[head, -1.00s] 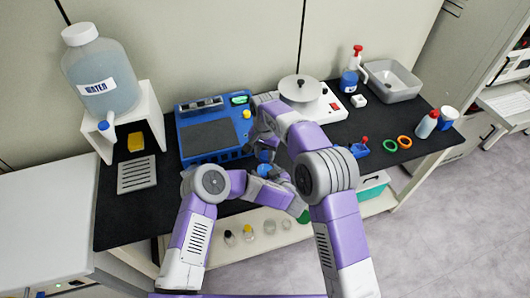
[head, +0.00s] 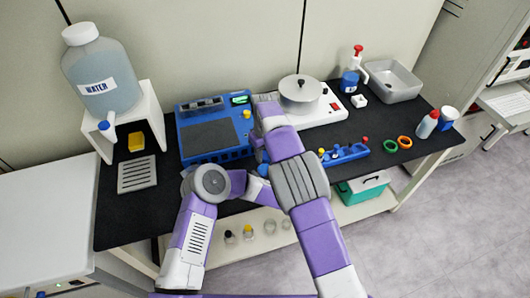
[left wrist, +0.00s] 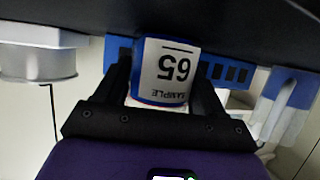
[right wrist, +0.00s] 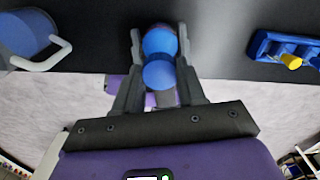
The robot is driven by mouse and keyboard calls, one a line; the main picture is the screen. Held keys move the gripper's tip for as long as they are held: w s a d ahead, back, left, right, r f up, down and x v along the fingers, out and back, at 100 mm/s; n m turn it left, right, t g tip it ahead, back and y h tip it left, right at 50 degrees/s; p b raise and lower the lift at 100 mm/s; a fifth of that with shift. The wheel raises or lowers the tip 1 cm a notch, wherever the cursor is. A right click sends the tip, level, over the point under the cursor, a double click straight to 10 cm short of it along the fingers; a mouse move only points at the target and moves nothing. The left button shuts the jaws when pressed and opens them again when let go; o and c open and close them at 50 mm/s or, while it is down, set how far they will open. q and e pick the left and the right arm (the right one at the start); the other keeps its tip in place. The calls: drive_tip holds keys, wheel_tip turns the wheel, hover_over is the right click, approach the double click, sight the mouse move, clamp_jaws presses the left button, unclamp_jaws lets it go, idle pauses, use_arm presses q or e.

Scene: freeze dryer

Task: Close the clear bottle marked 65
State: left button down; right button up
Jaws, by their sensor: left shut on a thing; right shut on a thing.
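The bottle marked 65 (left wrist: 165,72) shows in the left wrist view with a white "SAMPLE 65" label that reads upside down there, and blue at its edges. My left gripper (left wrist: 163,60) is shut around it. In the right wrist view, my right gripper (right wrist: 159,36) is shut on a blue rounded piece (right wrist: 158,73), which looks like a cap. Another blue round part shows directly beyond it between the fingers. I cannot tell whether cap and bottle touch. In the head view my arms hide most of both grippers and the bottle, in front of the blue machine (head: 210,138).
A blue rack (head: 345,154) with coloured knobs stands right of my right arm. A white device with a round metal lid (head: 300,92) is behind. Green and orange rings (head: 404,142) lie farther right. The water jug (head: 100,75) stands left. The black benchtop between is partly clear.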

drive_tip(key=m, duration=0.3)
drive_tip(key=f+m, duration=0.1)
drive_tip(key=shift+s+d, duration=0.25)
drive_tip(key=shift+w+a+r+m, duration=0.2)
drive_tip(key=shift+r+m, duration=0.15)
drive_tip(key=shift+m, duration=0.45)
drive_tip(key=o, duration=1)
drive_tip(key=shift+r, duration=0.1)
drive_tip(key=shift+r, duration=2.3)
